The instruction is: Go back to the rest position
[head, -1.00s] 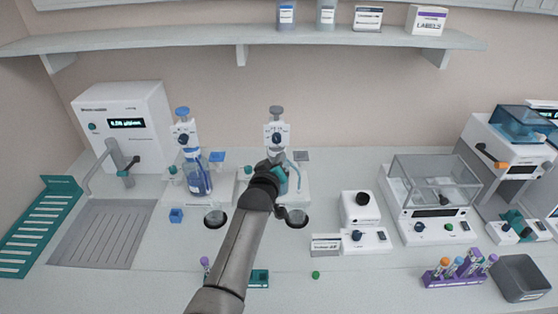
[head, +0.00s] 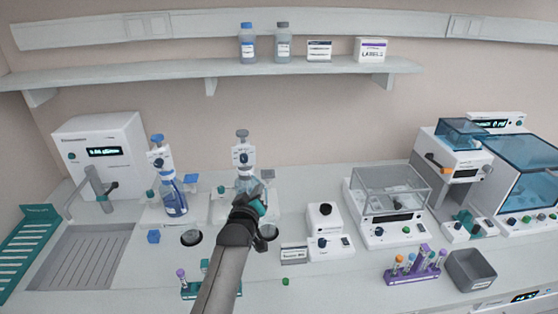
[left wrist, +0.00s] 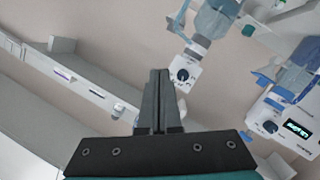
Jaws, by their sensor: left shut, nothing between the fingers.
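My left gripper (head: 262,190) reaches over the bench in the head view, in front of the right-hand bottle-top dispenser (head: 243,157), and hides that dispenser's lower part. In the left wrist view the fingers of my left gripper (left wrist: 160,80) are closed together with nothing between them. A dispenser head (left wrist: 183,75) shows just beyond the fingertips in that view; I cannot tell whether they touch. My right gripper is not in view.
A blue-capped dispenser bottle (head: 174,198) stands left of the gripper. A purple tube rack (head: 414,270) and a grey bin (head: 470,270) stand at the front right. A small teal tube rack (head: 195,288) is partly hidden by my arm. A shelf (head: 180,72) runs above the bench.

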